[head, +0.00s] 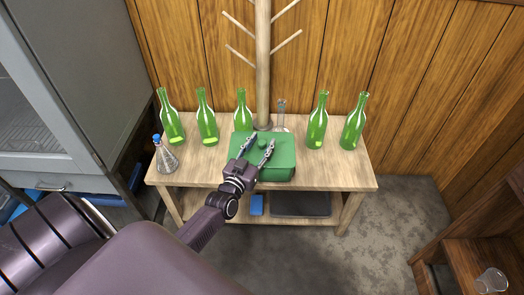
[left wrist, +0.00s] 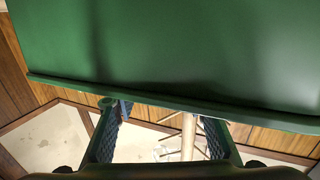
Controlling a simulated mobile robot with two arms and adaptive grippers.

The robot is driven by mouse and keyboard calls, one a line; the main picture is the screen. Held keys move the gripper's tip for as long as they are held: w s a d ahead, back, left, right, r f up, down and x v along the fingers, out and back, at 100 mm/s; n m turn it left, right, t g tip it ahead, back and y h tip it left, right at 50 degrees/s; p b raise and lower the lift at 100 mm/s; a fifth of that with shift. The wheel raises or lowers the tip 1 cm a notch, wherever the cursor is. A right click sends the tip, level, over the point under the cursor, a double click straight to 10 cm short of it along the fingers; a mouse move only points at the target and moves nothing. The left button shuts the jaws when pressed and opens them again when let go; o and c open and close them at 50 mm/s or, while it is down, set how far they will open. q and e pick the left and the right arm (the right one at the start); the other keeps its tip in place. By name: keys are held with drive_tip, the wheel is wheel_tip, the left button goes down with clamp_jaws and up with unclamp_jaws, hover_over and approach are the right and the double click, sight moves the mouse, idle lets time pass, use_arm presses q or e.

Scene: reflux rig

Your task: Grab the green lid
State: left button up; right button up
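The green lid (head: 283,149) sits on a green box (head: 280,175) on the wooden table, with a small green knob (head: 262,144) on top. My left gripper (head: 260,144) is open over the lid, its two fingers apart on either side of the knob in the head view. I cannot tell whether the fingers touch the lid. In the left wrist view, a large green surface (left wrist: 180,50) fills the upper part, and the left gripper's fingers (left wrist: 163,130) are spread wide with nothing clearly held between them. My right gripper is not in view.
Several green bottles (head: 317,122) stand along the table (head: 345,175) on both sides of the box. A blue-stoppered flask (head: 165,158) is at its left end. A wooden stand with pegs (head: 263,70) rises behind the box. A grey cabinet (head: 75,70) is at left.

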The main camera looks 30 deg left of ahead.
use_arm(q)
drive_tip(key=shift+w, duration=0.3)
clamp_jaws()
drive_tip(key=shift+r, duration=0.15)
